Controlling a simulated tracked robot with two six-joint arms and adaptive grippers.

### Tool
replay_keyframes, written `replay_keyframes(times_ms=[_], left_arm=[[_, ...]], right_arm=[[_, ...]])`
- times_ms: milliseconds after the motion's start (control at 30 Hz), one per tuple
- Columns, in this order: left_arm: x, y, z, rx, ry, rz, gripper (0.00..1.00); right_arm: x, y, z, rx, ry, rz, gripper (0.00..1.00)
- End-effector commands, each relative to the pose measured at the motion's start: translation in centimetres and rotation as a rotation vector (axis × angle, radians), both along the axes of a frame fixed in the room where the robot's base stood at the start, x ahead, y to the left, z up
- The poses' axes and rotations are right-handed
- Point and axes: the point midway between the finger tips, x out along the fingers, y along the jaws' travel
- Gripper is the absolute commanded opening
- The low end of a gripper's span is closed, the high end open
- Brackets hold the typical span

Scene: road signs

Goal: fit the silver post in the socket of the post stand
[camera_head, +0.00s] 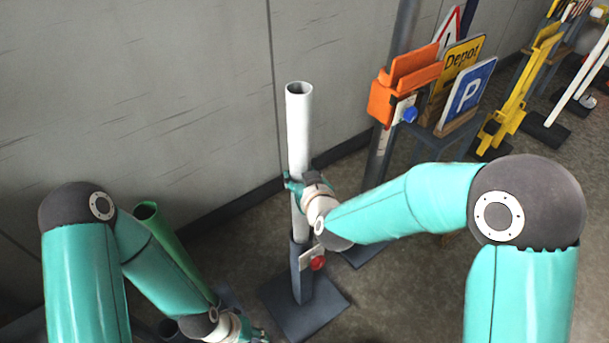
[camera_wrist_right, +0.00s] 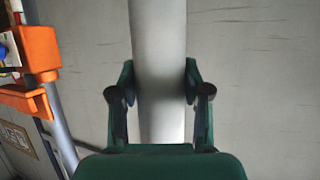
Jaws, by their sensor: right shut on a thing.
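The silver post (camera_head: 299,130) is a pale hollow tube standing upright. Its lower end is at or in the top of the socket of the dark post stand (camera_head: 302,283); I cannot tell how deep it sits. The stand has a square base plate on the floor and a red knob (camera_head: 318,263) on its socket. My right gripper (camera_head: 297,183) is shut on the post about midway along it. In the right wrist view the post (camera_wrist_right: 162,70) runs between both fingers. My left gripper (camera_head: 250,335) is low at the bottom edge, mostly cut off.
A green tube (camera_head: 165,240) leans behind my left arm. An orange holder (camera_head: 400,85) on a grey pole, a yellow Depot sign (camera_head: 460,62) and a blue P sign (camera_head: 467,96) stand to the right. A grey wall is close behind the post.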

Motion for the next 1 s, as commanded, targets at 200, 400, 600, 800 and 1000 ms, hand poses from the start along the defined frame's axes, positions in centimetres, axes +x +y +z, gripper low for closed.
replay_keyframes(times_ms=[200, 400, 600, 800, 1000], left_arm=[[0.0, 0.0, -0.1, 0.0, 0.0, 0.0, 0.4], [0.0, 0.0, -0.1, 0.0, 0.0, 0.0, 0.4], [0.0, 0.0, -0.1, 0.0, 0.0, 0.0, 0.4], [0.0, 0.0, 0.0, 0.0, 0.0, 0.0, 0.4], [0.0, 0.0, 0.0, 0.0, 0.0, 0.0, 0.4]], right_arm=[[0.1, 0.0, 0.1, 0.001, -0.005, -0.001, 0.71], [0.0, 0.0, 0.0, 0.0, -0.002, -0.001, 0.77], [-0.2, -0.1, -0.1, -0.001, 0.004, 0.0, 0.77], [-1.9, -0.6, 0.9, 0.0, 0.0, 0.001, 0.77], [-5.3, -1.7, 2.5, 0.001, -0.003, 0.001, 0.77]])
